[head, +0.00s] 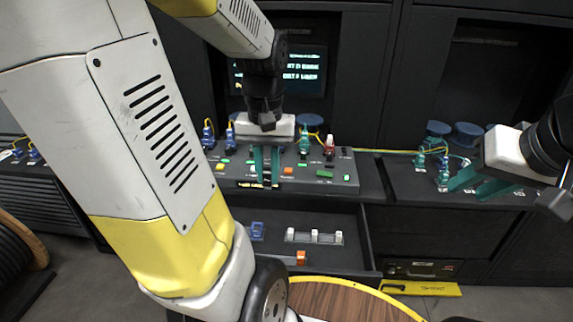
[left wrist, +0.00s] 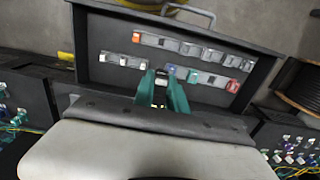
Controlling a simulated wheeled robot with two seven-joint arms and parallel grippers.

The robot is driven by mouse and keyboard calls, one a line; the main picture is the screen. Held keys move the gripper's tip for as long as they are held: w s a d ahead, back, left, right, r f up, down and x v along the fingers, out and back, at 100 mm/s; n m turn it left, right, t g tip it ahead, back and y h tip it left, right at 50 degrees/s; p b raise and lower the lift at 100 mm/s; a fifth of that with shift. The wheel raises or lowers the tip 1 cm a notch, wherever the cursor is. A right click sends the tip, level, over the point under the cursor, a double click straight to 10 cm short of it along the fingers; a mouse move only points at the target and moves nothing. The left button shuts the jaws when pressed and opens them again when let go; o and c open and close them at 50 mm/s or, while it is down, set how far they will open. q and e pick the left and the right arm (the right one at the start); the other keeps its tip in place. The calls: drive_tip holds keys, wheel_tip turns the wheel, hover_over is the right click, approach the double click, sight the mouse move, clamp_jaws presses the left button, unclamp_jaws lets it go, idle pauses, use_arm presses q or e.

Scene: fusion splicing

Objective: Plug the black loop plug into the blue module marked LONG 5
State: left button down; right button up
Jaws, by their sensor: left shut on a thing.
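My left gripper (head: 266,184) is over the grey panel, its teal fingers pointing down. In the left wrist view the fingers (left wrist: 163,102) are shut on a small dark thing with a pale part, which looks like the black loop plug (left wrist: 159,88); the fingers mostly hide it. A blue module (head: 257,230) sits in the open drawer below the panel. The left wrist view shows a blue module (left wrist: 193,75) in a row of modules. I cannot read LONG 5 on any module. My right gripper (head: 476,184) is at the right, its teal fingers apart and empty.
The grey panel (head: 225,178) carries coloured buttons and blue, teal and red plugs. The drawer holds white modules (head: 315,237) and an orange one (head: 300,257). A screen (head: 305,72) is behind. A round wooden top (head: 335,300) is in front. Cables run along the right shelf.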

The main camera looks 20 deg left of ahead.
use_arm(q)
drive_tip(key=w+a, duration=0.3)
drive_tip(key=w, duration=0.7)
drive_tip(key=w+a, duration=0.4)
drive_tip(key=w, duration=0.7)
drive_tip(key=w+a, duration=0.3)
drive_tip(key=w, duration=0.7)
drive_tip(key=shift+w+f, duration=0.15)
drive_tip(key=shift+f, duration=1.45)
drive_tip(key=shift+w+f, duration=0.15)
drive_tip(key=shift+f, duration=1.4)
drive_tip(key=shift+f, duration=0.5)
drive_tip(key=c, duration=1.3)
unclamp_jaws()
wheel_tip(320, 180, up, 8)
drive_tip(key=shift+f, duration=0.1)
